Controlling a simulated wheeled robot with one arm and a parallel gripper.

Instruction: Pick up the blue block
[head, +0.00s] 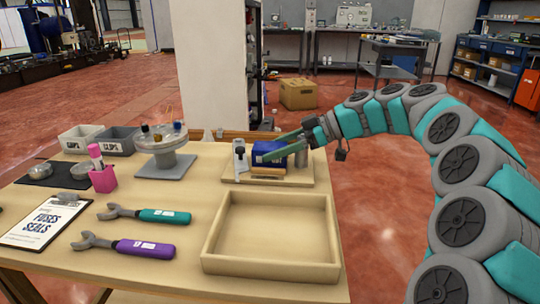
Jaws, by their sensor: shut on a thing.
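The blue block (266,154) has a white label on its front face. It is at the wooden fixture board (299,179) at the back right of the table, just above a light wooden piece (267,171). My gripper (277,147) reaches in from the right and is shut on the blue block, with one teal finger along its top edge. The far finger is partly hidden. I cannot tell whether the block still touches the wooden piece.
An empty wooden tray (272,268) stands in front of the board. A grey clamp (240,158) is left of the block.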

